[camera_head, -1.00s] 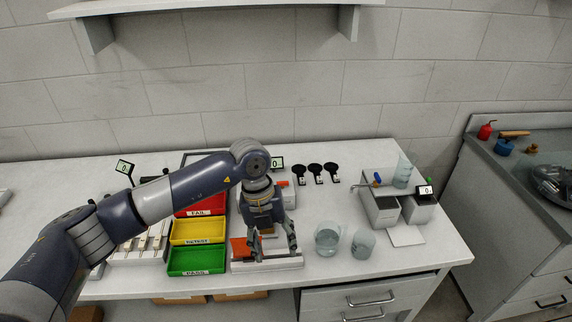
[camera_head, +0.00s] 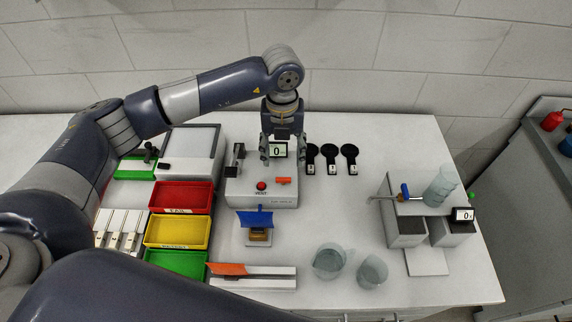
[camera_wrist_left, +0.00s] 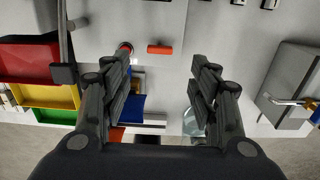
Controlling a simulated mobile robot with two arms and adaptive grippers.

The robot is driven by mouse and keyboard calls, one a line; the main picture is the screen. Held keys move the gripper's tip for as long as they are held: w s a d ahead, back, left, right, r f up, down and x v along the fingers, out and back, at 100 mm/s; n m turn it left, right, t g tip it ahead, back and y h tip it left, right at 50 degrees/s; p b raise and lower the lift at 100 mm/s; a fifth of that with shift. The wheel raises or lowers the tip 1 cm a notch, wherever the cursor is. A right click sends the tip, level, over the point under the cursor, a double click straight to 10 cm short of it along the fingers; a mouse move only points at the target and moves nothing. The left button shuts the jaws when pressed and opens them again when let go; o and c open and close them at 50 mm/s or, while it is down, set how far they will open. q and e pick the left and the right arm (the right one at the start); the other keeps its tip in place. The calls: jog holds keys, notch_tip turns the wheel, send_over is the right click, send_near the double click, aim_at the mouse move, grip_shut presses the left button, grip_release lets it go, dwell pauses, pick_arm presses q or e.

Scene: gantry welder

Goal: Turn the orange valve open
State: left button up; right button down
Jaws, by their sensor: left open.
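The orange valve (camera_head: 283,181) is a small bar handle on the sloped front of a white box (camera_head: 250,199). It lies crosswise, right of a red button labelled VENT (camera_head: 261,185). In the left wrist view the orange valve (camera_wrist_left: 160,49) shows between the fingers' lines, a little beyond the tips. My left gripper (camera_head: 282,158) is open and empty, pointing down over the back of the box, in front of its small display. It also shows in the left wrist view (camera_wrist_left: 162,66), with the fingers wide apart. My right gripper is not in view.
A black lever (camera_head: 238,160) stands on the box's left. A blue-flapped fixture (camera_head: 256,220) and a rail with an orange part (camera_head: 228,268) lie nearer. Red (camera_head: 182,196), yellow and green trays are left; beakers (camera_head: 329,262) and dark round-headed items are right.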

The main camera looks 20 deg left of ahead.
pick_arm(q)
jog(key=p, duration=0.2)
send_over(283, 178)
jog(key=f, duration=0.4)
jog(key=shift+s+f, duration=0.2)
jog(key=shift+f, duration=0.15)
jog(key=f, duration=0.3)
jog(key=f+p, duration=0.1)
jog(key=shift+w+f, duration=0.2)
jog(key=shift+w, duration=0.05)
jog(key=shift+f, duration=0.2)
jog(key=c, duration=0.9)
jog(key=shift+c, duration=0.8)
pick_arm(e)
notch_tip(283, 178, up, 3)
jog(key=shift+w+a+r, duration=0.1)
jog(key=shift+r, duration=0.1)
